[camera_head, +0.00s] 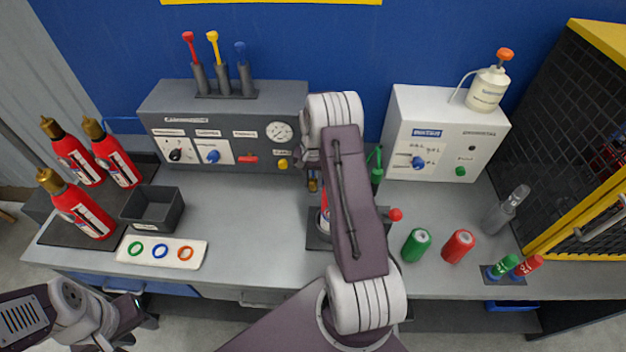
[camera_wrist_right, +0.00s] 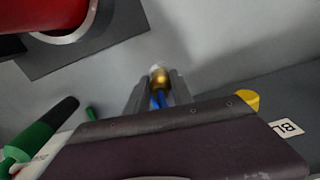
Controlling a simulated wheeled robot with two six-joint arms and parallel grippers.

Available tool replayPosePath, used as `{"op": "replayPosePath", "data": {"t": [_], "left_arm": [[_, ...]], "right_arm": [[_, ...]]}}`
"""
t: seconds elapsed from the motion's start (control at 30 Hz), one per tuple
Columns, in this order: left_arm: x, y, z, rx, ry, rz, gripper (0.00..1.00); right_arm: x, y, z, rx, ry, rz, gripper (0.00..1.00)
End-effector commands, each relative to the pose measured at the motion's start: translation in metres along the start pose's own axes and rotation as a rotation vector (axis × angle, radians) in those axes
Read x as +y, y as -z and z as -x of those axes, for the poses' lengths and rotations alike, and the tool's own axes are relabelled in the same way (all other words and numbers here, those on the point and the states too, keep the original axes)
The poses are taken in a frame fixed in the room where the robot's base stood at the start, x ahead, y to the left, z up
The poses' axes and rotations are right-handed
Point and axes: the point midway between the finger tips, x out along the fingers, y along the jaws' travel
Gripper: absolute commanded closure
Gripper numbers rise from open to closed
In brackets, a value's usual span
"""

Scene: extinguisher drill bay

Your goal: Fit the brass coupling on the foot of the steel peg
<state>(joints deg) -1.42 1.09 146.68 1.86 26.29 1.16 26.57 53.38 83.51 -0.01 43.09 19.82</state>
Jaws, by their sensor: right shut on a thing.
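My right gripper (camera_wrist_right: 160,88) is shut on a small brass piece, which looks like the brass coupling (camera_wrist_right: 161,77). A pale tip shows at its far end and a blue part lies between the fingers; I cannot tell whether the pale tip is the steel peg. In the head view the right gripper (camera_head: 313,180) is in front of the grey panel box, mostly hidden by my own forearm. I cannot make out the steel peg for certain in either view. My left gripper (camera_head: 133,322) is low at the left, in front of the bench; its jaws are unclear.
A red cylinder (camera_wrist_right: 52,14) stands on a dark plate beside my right gripper. Red extinguishers (camera_head: 82,212), an open dark bin (camera_head: 136,222) and a ring tray (camera_head: 190,262) are at the left. Green (camera_head: 415,245) and red (camera_head: 458,246) cans stand right of my arm.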

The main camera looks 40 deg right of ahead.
Motion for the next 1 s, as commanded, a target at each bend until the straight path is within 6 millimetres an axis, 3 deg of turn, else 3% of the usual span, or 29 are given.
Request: {"op": "replayPosePath", "data": {"t": [0.33,0.37,0.43,0.77,0.87,1.0], "left_arm": [[0.0,0.0,-0.001,0.0,0.0,0.0,0.64],[0.0,0.0,-0.001,0.0,0.0,0.0,0.64],[0.0,0.0,-0.001,0.0,0.0,0.0,0.64],[0.0,0.0,-0.002,0.0,0.0,0.0,0.64],[0.0,-0.001,-0.004,0.0,0.0,0.0,0.64],[0.0,-0.001,-0.01,0.0,0.0,0.0,0.64]], "right_arm": [[0.0,0.0,-0.003,0.001,0.0,0.0,1.0],[0.0,0.0,-0.003,0.001,0.0,0.0,0.67],[0.0,0.0,-0.003,0.001,0.0,0.0,0.47],[0.0,0.0,-0.002,0.001,0.0,0.0,0.47],[0.0,0.001,0.011,0.004,0.001,0.0,0.47],[-0.001,0.001,0.043,0.006,0.002,0.0,0.47]]}}
